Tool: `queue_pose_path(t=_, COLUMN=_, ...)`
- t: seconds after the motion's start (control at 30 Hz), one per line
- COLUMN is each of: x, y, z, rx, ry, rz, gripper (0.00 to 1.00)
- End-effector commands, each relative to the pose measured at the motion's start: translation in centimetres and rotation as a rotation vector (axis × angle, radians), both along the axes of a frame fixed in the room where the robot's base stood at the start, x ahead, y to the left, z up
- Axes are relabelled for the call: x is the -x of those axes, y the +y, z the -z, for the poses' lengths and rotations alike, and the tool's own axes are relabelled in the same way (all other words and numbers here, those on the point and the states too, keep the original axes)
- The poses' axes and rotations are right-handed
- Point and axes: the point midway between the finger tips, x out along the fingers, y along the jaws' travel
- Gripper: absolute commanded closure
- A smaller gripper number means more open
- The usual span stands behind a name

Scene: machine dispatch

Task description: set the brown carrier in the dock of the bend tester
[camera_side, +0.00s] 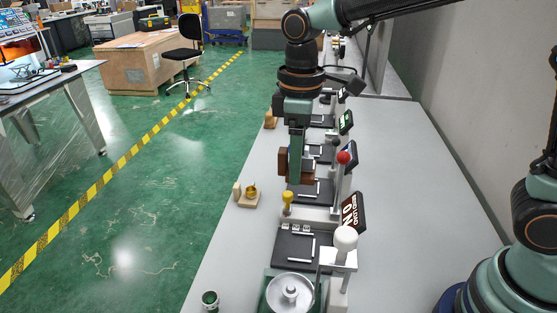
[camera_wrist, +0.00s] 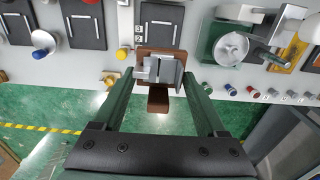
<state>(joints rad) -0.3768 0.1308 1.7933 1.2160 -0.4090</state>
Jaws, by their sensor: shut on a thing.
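My gripper (camera_wrist: 158,80) is shut on the brown carrier (camera_wrist: 157,103), which sits between the two green fingers in the wrist view. The carrier has pale metal plates on its top. In the side view my gripper (camera_side: 296,170) points down over the row of stations, with brown parts of the carrier (camera_side: 283,161) showing on both sides of the fingers. The carrier appears held above the bench. Several stations with dark dock plates stand in a row; one plate (camera_side: 296,250) with white numbered marks is nearest the side camera. I cannot tell which station is the bend tester.
A yellow knob (camera_side: 287,198) and a white-topped post (camera_side: 345,240) stand up among the stations. A wooden block with a brass piece (camera_side: 249,196) sits at the bench edge. A round metal wheel device (camera_side: 290,288) is at the front. The bench's right side (camera_side: 420,190) is clear.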

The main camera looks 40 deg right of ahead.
Motion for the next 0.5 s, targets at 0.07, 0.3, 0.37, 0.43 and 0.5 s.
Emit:
queue_pose_path(t=0.07, x=0.3, y=-0.3, z=0.5, rx=0.001, ry=0.002, rz=0.0, gripper=0.89)
queue_pose_path(t=0.3, x=0.4, y=-0.4, z=5.4, rx=0.003, ry=0.007, rz=-0.001, gripper=0.89)
queue_pose_path(t=0.37, x=0.4, y=-0.4, z=6.9, rx=0.003, ry=0.007, rz=0.0, gripper=0.89)
queue_pose_path(t=0.43, x=0.5, y=-0.4, z=8.6, rx=0.003, ry=0.007, rz=0.0, gripper=0.89)
queue_pose_path(t=0.5, x=0.4, y=-0.4, z=10.3, rx=0.003, ry=0.007, rz=0.0, gripper=0.89)
